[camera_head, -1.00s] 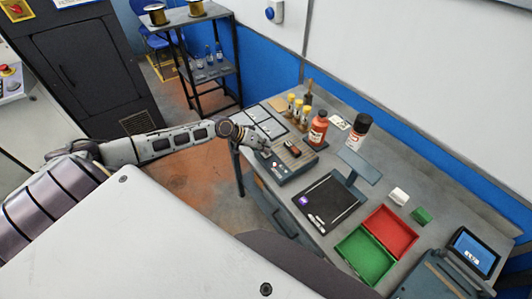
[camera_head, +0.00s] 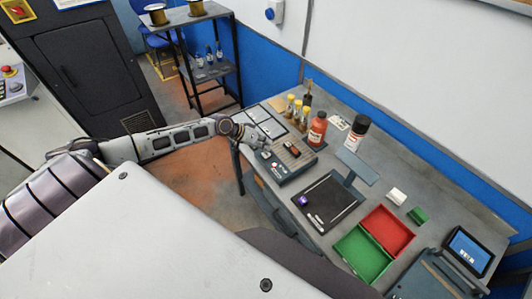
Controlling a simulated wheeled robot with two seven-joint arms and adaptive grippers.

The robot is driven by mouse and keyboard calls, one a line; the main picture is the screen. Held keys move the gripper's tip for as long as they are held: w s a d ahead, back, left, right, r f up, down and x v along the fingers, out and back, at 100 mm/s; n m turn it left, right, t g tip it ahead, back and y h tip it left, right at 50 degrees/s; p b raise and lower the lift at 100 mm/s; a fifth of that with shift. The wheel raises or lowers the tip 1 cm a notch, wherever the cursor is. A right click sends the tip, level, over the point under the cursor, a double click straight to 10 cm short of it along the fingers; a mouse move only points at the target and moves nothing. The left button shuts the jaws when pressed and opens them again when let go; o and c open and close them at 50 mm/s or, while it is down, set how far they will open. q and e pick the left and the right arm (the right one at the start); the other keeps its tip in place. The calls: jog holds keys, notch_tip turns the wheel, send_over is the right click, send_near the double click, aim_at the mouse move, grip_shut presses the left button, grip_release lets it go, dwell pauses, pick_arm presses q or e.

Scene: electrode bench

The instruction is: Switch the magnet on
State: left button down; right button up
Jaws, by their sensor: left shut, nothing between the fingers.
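The magnet device (camera_head: 291,161) is a dark grey block with a ribbed top at the left part of the bench. Small controls (camera_head: 275,168) sit on its near-left side, too small to read. A small dark and reddish-brown part (camera_head: 292,148) lies on its ribbed top. My left gripper (camera_head: 263,146) is shut and empty, at the far-left end of the device, close over its edge. I cannot tell whether the fingertips touch it. My right gripper is not in view.
Bottles (camera_head: 317,129) and several yellow-capped vials (camera_head: 297,112) stand behind the device. To its right are a black mat (camera_head: 328,203) with a raised grey plate (camera_head: 357,166), a red tray (camera_head: 388,229), a green tray (camera_head: 361,252) and a tablet (camera_head: 469,250).

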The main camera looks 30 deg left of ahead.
pick_arm(q)
jog(key=shift+r+p, duration=1.2)
jog(key=shift+r, duration=0.3)
jog(key=shift+r+p, duration=0.85)
jog(key=shift+r, duration=0.5)
